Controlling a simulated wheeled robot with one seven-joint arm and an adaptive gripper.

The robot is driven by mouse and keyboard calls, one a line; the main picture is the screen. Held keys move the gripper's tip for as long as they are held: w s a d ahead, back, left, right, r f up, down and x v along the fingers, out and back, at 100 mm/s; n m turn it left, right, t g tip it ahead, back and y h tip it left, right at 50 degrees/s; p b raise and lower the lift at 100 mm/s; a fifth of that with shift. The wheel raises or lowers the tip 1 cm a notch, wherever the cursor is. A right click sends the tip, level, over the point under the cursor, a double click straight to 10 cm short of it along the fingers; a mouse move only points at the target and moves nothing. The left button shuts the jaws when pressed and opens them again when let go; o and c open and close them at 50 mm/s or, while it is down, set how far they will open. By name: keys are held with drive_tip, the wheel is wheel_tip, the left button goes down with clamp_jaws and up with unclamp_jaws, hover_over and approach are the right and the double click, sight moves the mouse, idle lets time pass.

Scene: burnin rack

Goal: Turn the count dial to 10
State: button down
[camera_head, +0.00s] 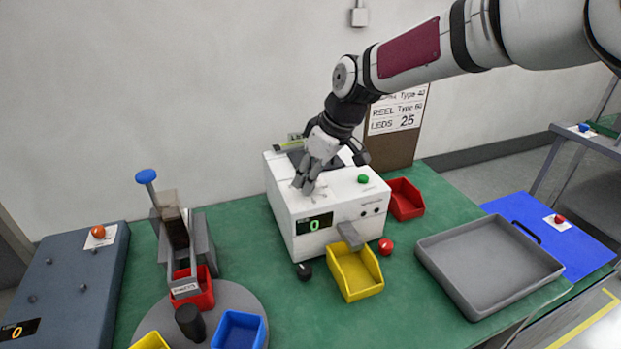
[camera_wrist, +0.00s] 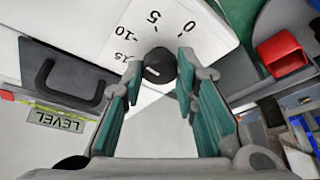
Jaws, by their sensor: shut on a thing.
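The count dial is a round black knob (camera_wrist: 159,66) in the wrist view, with a small light mark on its face. A printed scale reading 0, 5, 10 and 15 curves around it on a white top. I cannot tell exactly which number the mark points at. My gripper (camera_wrist: 160,72) has its green-padded fingers on either side of the knob, shut on it. In the head view my gripper (camera_head: 304,186) reaches down onto the top of the white machine (camera_head: 285,210) and hides the dial. The machine's front display (camera_head: 314,223) shows a green 0.
A green button (camera_head: 363,179) is on the machine top near my gripper. A yellow bin (camera_head: 355,272) stands under the front chute, and a red bin (camera_head: 405,199) is at the right. A grey tray (camera_head: 490,262) lies farther right. A black handle (camera_wrist: 70,85) shows beside the dial.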

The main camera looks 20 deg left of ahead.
drive_tip(key=shift+n+g, duration=0.3)
drive_tip(key=shift+n, duration=0.2)
drive_tip(key=c, duration=1.3)
unclamp_jaws()
drive_tip(key=v, duration=1.2)
